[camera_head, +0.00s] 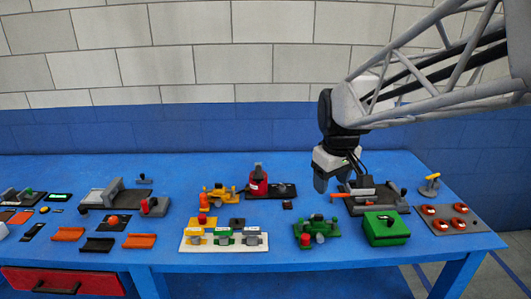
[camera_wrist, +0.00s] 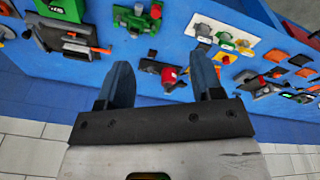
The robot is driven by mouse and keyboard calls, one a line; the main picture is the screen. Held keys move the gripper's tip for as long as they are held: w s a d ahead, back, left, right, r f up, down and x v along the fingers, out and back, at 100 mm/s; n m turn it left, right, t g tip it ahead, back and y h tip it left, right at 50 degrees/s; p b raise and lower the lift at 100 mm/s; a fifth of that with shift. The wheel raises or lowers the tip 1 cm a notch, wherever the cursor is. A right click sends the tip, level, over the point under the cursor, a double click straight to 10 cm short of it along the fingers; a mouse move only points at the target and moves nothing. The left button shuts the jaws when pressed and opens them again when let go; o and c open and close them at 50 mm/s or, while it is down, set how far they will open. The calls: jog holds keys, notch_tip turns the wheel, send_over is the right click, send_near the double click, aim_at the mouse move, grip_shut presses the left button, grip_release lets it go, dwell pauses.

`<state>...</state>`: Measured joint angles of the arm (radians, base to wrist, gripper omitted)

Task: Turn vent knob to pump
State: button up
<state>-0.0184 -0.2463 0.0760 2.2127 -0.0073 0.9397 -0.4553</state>
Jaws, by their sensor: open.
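I cannot tell for sure which part is the vent knob, and no label is readable. My gripper (camera_head: 322,184) hangs above the blue table, right of centre, near the red bottle-like part (camera_head: 258,183). In the wrist view my gripper (camera_wrist: 162,85) has its two blue fingers apart with nothing between them. The green valve block also shows there (camera_wrist: 137,18).
A green box (camera_head: 386,230) and a dark fixture with an orange bar (camera_head: 352,192) stand at right. A grey panel with round red-orange parts (camera_head: 474,226) lies at the right edge. Several small parts crowd the left. Blue table (camera_head: 340,262) is bare along the front right.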

jog(key=w+a+f+n, duration=0.1)
jog(key=w+f+n, duration=0.15)
jog(key=w, duration=0.95)
jog(key=n+g, duration=0.2)
jog(key=n, duration=0.8)
send_over(282, 184)
notch_tip(282, 184, down, 23)
jog(key=shift+d+r, duration=0.1)
jog(key=shift+w+f, duration=0.1)
jog(key=shift+f, duration=0.1)
jog(key=shift+f, duration=0.15)
jog(key=shift+f, duration=3.75)
jog(key=c, duration=0.9)
